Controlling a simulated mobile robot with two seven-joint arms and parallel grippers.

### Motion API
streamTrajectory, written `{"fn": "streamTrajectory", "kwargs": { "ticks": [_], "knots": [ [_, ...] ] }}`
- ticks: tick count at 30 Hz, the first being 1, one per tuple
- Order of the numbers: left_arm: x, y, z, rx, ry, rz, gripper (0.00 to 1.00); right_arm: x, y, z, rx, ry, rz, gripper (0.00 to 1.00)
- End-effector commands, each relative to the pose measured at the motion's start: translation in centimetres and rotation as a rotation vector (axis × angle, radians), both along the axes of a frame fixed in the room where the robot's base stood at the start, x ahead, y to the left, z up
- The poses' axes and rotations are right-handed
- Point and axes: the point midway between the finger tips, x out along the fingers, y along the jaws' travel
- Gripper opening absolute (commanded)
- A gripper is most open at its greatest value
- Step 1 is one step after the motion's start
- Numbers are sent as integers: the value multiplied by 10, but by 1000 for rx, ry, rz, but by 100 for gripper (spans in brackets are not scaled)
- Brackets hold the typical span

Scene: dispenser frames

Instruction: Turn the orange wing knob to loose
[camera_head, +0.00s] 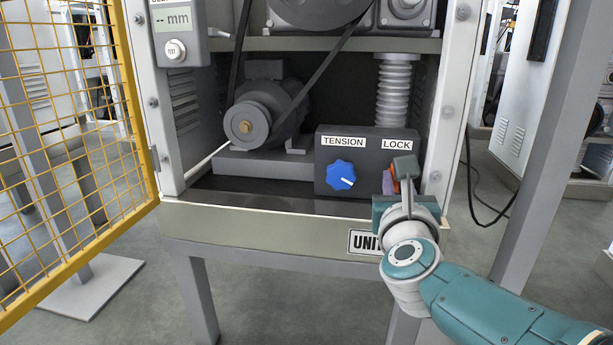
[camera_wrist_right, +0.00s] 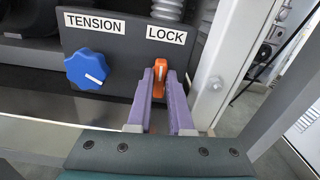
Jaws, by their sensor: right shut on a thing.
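The orange wing knob (camera_wrist_right: 160,75) sits under the LOCK label on a dark grey control box. In the right wrist view its wing stands upright between the purple fingertips of my right gripper (camera_wrist_right: 161,77), which is shut on it. In the head view the knob (camera_head: 395,173) is mostly hidden behind my right gripper (camera_head: 400,183). My left gripper is not in view.
A blue TENSION knob (camera_head: 341,175) is on the same box (camera_head: 366,147), left of the orange knob. A white frame post (camera_wrist_right: 218,65) stands close on the right. A yellow mesh door (camera_head: 75,140) hangs open at left. A belt and pulley (camera_head: 250,124) are further left.

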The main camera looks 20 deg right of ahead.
Motion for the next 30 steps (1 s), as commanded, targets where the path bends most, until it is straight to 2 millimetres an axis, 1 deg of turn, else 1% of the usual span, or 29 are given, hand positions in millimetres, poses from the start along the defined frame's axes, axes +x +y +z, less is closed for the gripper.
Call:
{"fn": "streamTrajectory", "kwargs": {
  "ticks": [8, 30],
  "knots": [
    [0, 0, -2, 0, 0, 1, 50, 0, 1, -1, -177, 111, -1, 0],
    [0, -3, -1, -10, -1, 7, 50, 2, 3, -3, -776, 480, -1, 0]
  ]
}}
